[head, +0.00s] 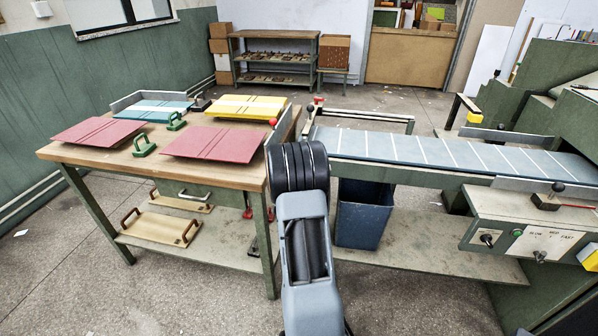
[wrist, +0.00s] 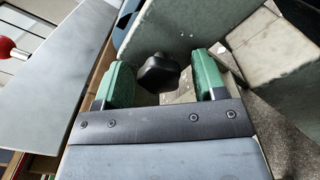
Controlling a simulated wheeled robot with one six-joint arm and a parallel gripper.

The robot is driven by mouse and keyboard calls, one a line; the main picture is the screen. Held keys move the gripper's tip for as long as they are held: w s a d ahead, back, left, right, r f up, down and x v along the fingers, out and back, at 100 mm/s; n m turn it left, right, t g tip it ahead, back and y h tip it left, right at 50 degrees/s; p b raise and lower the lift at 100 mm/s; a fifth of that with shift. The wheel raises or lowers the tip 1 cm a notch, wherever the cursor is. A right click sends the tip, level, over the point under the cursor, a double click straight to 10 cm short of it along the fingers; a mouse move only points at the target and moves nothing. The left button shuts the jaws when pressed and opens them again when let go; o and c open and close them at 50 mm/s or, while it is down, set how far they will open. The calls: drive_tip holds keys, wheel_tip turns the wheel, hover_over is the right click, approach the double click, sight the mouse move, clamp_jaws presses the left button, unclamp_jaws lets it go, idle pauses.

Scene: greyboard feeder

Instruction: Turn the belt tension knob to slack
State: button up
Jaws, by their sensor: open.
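The belt tension knob (wrist: 157,70) is a black lobed hand knob in the wrist view, at the edge of a grey-green metal part. My gripper (wrist: 163,82) is open, with one green finger pad to the left of the knob and the other to its right. Gaps show on both sides, wider on the right, so neither pad appears to touch it. Any setting mark for slack is not visible. In the head view my arm covers the gripper, and I cannot make out this knob there.
The conveyor belt (head: 450,155) with white stripes runs right of my arm. A control panel (head: 520,242) with small knobs is at right. The wooden table (head: 110,163) at left holds red, blue and yellow boards. A blue bin (head: 362,215) stands under the conveyor. Floor is clear in front.

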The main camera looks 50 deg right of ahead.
drive_tip(key=p+v, duration=0.1)
drive_tip(key=v, duration=1.2)
drive_tip(key=shift+s+a, duration=0.2)
drive_tip(key=shift+a, duration=0.15)
drive_tip(key=a+f+m+g+y, duration=0.2)
drive_tip(key=a+f+m+y, duration=0.2)
drive_tip(key=f+m+y, duration=0.35)
drive_tip(key=a+r+m+g+y+p, duration=0.2)
drive_tip(key=a+r+m+y+p, duration=0.3)
drive_tip(key=a, duration=0.5)
drive_tip(key=s+a+r+m+y+p, duration=0.1)
drive_tip(key=s+a+r+p, duration=0.2)
drive_tip(key=r, duration=0.7)
drive_tip(key=s+a+r+m+g+p, duration=0.1)
drive_tip(key=s+a+r+p, duration=0.2)
drive_tip(key=a+r+p, duration=0.3)
drive_tip(key=s+a+r+m+g+y+p, duration=0.1)
drive_tip(key=s+a+r+p, duration=0.3)
drive_tip(key=r, duration=1)
drive_tip(key=shift+a+y+p, duration=0.35)
drive_tip(key=shift+a+p, duration=0.25)
drive_tip(key=shift+p, duration=0.5)
